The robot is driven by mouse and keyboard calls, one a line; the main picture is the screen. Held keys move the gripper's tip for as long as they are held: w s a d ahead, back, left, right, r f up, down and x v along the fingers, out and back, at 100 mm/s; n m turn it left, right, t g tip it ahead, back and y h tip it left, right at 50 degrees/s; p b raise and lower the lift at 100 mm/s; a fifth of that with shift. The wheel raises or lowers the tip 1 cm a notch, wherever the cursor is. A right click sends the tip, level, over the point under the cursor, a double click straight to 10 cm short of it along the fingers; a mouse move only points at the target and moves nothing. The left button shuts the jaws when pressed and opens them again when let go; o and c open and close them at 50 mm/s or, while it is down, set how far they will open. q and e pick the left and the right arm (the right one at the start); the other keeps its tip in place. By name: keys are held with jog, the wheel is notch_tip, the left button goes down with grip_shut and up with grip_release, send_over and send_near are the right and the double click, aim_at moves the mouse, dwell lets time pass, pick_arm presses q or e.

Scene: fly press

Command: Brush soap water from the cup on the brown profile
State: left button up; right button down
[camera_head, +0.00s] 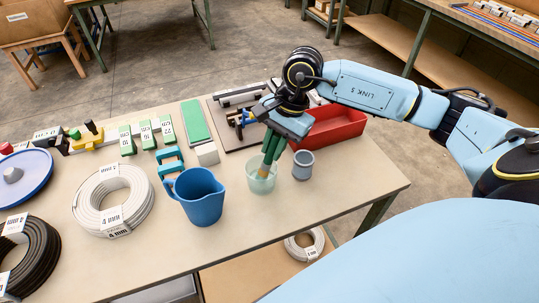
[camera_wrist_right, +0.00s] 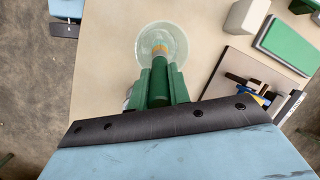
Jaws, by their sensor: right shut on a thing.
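The translucent pale green cup (camera_head: 262,187) stands on the table right of the blue jug; it also shows at the top of the right wrist view (camera_wrist_right: 180,52). My right gripper (camera_head: 271,152) has green fingers and points down over the cup. It is shut on a brush with a dark green handle (camera_wrist_right: 159,82) and a yellowish ferrule (camera_wrist_right: 159,48). The brush's lower end is inside the cup; its bristles are hard to make out. A dark brown-black coil (camera_head: 38,262) with white labels lies at the far left and may be the brown profile. My left gripper is not in view.
A blue jug (camera_head: 198,203) and a pale grey coil (camera_head: 88,203) stand left of the cup. A grey cup (camera_head: 302,167) stands close at its right. A red bin (camera_head: 345,130) and a dark tool tray (camera_head: 232,138) lie behind. The table's front right is clear.

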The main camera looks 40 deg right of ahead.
jog(key=shift+r+p, duration=2.15)
jog(key=shift+r, duration=1.8)
jog(key=shift+r+p, duration=0.5)
jog(key=shift+r, duration=0.5)
notch_tip(320, 180, up, 4)
jog(key=shift+p, duration=0.95)
